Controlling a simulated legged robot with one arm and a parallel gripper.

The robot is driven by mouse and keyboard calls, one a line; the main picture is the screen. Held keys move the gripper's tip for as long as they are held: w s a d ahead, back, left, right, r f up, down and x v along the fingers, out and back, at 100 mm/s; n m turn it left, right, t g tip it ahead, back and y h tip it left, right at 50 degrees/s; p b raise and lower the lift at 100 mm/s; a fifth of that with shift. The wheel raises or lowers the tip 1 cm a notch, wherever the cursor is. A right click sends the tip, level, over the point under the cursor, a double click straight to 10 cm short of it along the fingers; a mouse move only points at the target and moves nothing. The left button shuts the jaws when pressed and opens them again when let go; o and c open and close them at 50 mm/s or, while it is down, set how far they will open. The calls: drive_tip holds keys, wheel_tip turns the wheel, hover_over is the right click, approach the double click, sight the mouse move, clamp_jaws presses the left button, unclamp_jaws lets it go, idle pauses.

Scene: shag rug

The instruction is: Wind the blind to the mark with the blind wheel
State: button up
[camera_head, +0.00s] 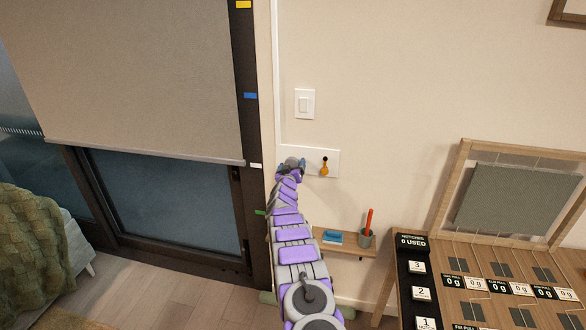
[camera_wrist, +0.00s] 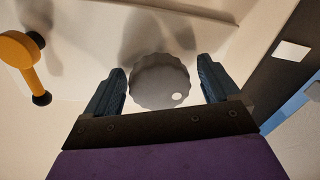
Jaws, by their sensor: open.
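The blind (camera_head: 140,75) is a grey-beige sheet hanging over the window. Its bottom bar lies close to the white mark (camera_head: 255,166) on the dark frame. Other marks are yellow (camera_head: 243,5), blue (camera_head: 250,96) and green (camera_head: 260,212). The blind wheel (camera_wrist: 160,78) is a round grey scalloped knob with a white dot at its lower right. It sits on a white wall plate (camera_head: 309,155). My gripper (camera_wrist: 163,86) is open with one finger on each side of the wheel, a gap showing on both sides. In the head view my gripper (camera_head: 291,166) partly hides the wheel.
An orange handle (camera_wrist: 18,58) with dark ends is beside the wheel, also seen in the head view (camera_head: 324,167). A light switch (camera_head: 305,104) is above. A small shelf (camera_head: 345,247) holds a blue-topped item and a cup. A wooden table (camera_head: 470,270) stands right.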

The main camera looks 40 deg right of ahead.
drive_tip(key=shift+a+r, duration=0.25)
drive_tip(key=shift+a, duration=0.25)
drive_tip(key=shift+d+f, duration=0.25)
drive_tip(key=shift+d, duration=0.25)
drive_tip(key=shift+c, duration=1.1)
drive_tip(key=shift+s+d, duration=0.1)
drive_tip(key=shift+d, duration=0.2)
drive_tip(key=c, duration=0.3)
drive_tip(key=shift+a, duration=0.3)
drive_tip(key=c, duration=0.4)
